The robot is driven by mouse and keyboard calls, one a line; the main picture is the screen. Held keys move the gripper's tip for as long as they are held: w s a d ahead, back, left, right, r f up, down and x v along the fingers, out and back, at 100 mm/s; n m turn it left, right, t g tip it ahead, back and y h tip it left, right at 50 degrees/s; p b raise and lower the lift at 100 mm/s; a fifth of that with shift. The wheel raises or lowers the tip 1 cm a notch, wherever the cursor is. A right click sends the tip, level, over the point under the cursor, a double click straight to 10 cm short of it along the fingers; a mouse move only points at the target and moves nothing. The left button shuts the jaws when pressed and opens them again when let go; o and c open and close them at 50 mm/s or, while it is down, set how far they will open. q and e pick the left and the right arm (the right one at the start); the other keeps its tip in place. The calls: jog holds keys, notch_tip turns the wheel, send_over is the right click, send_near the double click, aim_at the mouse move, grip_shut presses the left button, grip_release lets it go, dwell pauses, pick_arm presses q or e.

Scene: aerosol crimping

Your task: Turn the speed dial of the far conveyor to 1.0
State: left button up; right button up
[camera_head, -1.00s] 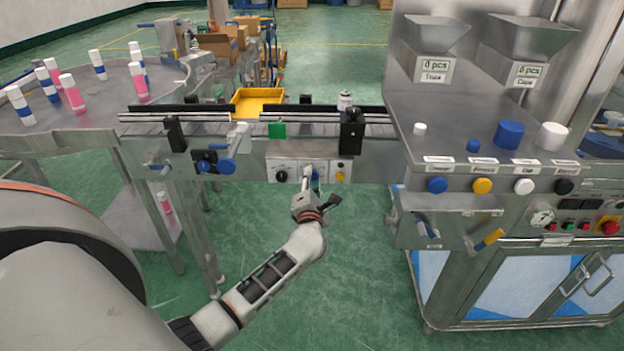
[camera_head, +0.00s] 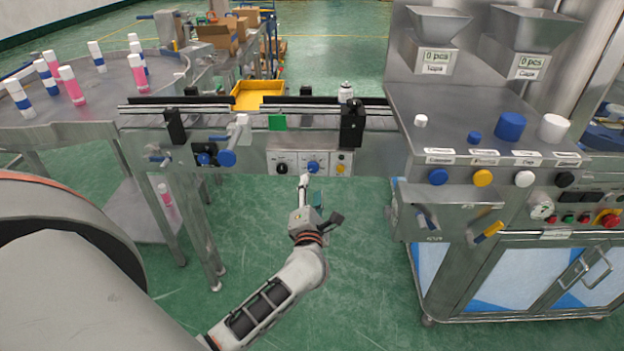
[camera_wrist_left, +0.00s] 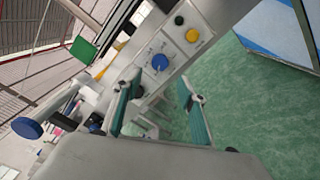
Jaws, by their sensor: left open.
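The far conveyor (camera_head: 250,142) carries a control panel on its front side. On the panel sit a black knob (camera_head: 282,168), a blue dial (camera_head: 313,167) and a yellow button (camera_head: 340,169). The blue dial also shows in the left wrist view (camera_wrist_left: 160,62), beyond the fingers; its scale marks are too small to read. My left gripper (camera_head: 312,190) is in front of and below the panel, apart from the dial. In the left wrist view its two fingers (camera_wrist_left: 158,110) stand spread with nothing between them. My right gripper is not in view.
Blue hand knobs (camera_head: 227,158) stick out from the conveyor front to the left. A steel filling station (camera_head: 480,130) with coloured buttons stands to the right. A round table (camera_head: 70,110) holds several pink and blue bottles. The floor below the panel is clear.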

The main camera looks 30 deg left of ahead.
pick_arm(q)
jog(key=shift+v, duration=1.55)
